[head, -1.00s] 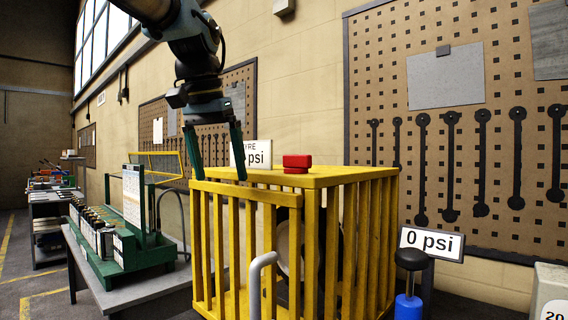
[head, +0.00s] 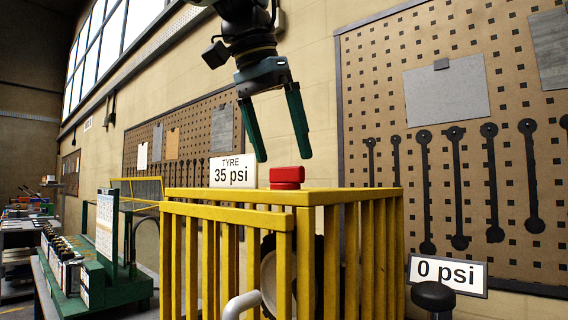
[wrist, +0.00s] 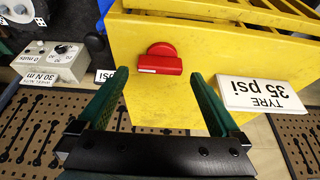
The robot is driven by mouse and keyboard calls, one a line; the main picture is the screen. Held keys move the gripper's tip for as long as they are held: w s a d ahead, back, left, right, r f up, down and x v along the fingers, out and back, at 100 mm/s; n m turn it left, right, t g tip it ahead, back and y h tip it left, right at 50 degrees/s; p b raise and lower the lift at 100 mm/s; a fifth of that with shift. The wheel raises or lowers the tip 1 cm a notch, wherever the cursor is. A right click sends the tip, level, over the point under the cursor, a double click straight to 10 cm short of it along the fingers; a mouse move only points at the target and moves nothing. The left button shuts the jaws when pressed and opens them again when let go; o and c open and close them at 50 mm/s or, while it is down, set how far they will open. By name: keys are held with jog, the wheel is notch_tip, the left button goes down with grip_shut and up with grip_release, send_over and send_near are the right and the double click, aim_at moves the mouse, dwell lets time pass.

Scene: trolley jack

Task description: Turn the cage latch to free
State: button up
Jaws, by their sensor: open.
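My gripper (head: 284,158) is open and points down above the cage top. In the head view its fingers show above and around the latch's position, the right fingertip a little right of it. In the wrist view the latch lies beyond the fingertips, between their lines, with nothing held. A wheel (head: 270,275) stands inside the cage.
A "TYRE 35 psi" sign (head: 233,171) stands just left of the latch. A "0 psi" sign (head: 447,273) and a black knob (head: 433,296) are right of the cage. A grey curved handle (head: 240,304) is in front. The air above the cage top is clear.

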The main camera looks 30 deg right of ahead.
aim_at(286, 177)
jog(key=shift+x, duration=1.55)
jog(key=c, duration=1.2)
